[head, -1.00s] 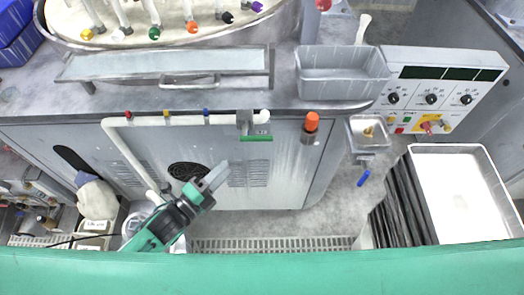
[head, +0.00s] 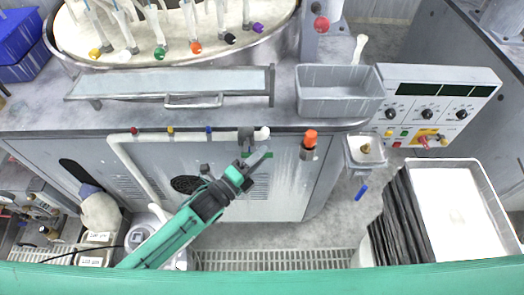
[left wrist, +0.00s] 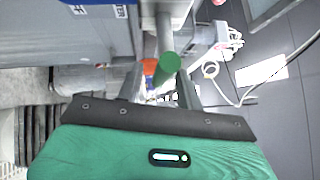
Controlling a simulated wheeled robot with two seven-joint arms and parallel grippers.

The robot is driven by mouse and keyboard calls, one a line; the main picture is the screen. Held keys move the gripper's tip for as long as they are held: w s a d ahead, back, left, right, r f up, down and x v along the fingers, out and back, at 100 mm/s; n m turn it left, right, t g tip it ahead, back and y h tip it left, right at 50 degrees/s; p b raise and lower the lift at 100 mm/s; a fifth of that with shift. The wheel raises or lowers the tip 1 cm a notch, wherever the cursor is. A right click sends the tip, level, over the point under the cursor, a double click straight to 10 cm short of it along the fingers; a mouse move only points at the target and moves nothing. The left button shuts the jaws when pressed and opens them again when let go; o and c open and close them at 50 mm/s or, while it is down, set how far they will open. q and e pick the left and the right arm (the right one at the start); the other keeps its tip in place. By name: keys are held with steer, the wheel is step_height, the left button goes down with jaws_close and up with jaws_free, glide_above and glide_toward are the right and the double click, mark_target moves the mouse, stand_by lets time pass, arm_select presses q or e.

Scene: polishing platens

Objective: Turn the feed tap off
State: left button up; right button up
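The feed tap (head: 246,138) is a grey valve at the right end of a white pipe on the front of the cabinet. Its green lever (head: 264,156) lies below the pipe, roughly along it, and is partly hidden by my left gripper. My left gripper (head: 254,162) is just in front of the lever, its fingers apart. In the left wrist view the green lever (left wrist: 167,64) shows nearly end-on between the two fingers, below a grey stem. I cannot tell whether the fingers touch it. My right gripper is not in view.
A small metal cup holder (head: 364,158) and a control panel (head: 437,104) are farther right. The pipe (head: 183,137) carries red, yellow and blue marks. A round platen (head: 150,50) stands behind a long tray (head: 170,83).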

arm_select(q)
steer(key=shift+w+d+r, duration=0.1)
steer(key=shift+w+d, duration=0.3)
steer(key=shift+d, duration=0.05)
jaws_close()
